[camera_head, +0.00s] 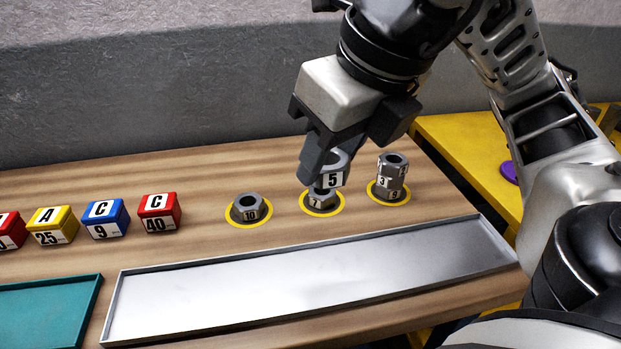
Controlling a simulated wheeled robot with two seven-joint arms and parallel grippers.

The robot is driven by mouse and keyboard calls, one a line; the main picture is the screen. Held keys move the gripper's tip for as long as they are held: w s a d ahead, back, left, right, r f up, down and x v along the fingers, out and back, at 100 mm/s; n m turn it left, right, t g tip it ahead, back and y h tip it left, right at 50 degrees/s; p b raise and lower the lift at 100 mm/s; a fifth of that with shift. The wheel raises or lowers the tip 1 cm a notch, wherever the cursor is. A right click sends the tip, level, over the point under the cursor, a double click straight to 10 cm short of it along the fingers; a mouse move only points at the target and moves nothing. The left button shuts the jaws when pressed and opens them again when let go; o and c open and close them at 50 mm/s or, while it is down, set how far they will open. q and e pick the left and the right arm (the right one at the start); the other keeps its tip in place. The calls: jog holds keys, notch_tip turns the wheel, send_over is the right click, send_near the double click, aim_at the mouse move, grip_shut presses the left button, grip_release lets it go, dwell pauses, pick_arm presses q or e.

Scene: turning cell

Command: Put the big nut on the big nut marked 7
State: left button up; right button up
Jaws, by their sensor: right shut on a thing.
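My right gripper (325,167) is shut on a grey big nut marked 5 (335,181), its fingers partly hiding the nut. The big nut marked 7 (321,203) sits in the middle yellow ring (339,208) on the wooden table. The held nut is directly over the nut marked 7, perhaps slightly to the right. I cannot tell whether the two nuts touch. My left gripper is not in view.
A nut marked 10 (249,208) sits in the left ring. A nut stack (389,181) stands close right of the gripper. A shallow metal tray (310,277) lies in front. Several coloured blocks (105,219) and a teal tray (45,315) are left.

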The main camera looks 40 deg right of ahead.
jog(key=b, duration=0.4)
send_near(325, 192)
jog(key=a+r, duration=0.3)
jog(key=f, duration=0.1)
jog(key=w+d+f+b, duration=0.1)
jog(key=w+d+f, duration=0.1)
jog(key=shift+w+f, duration=0.25)
jog(key=shift+f, duration=0.15)
jog(key=shift+w+d+f, duration=0.2)
jog(key=shift+w+f, duration=0.05)
jog(key=shift+w+d+f, duration=0.1)
jog(key=shift+f, duration=0.05)
jog(key=f, duration=0.1)
jog(key=f+b, duration=0.1)
jog(key=f, duration=0.1)
jog(key=shift+w+d+f+b, duration=0.25)
jog(key=shift+w+b, duration=0.05)
jog(key=shift+b, duration=0.1)
jog(key=shift+f, duration=0.3)
jog(key=o, duration=1.1)
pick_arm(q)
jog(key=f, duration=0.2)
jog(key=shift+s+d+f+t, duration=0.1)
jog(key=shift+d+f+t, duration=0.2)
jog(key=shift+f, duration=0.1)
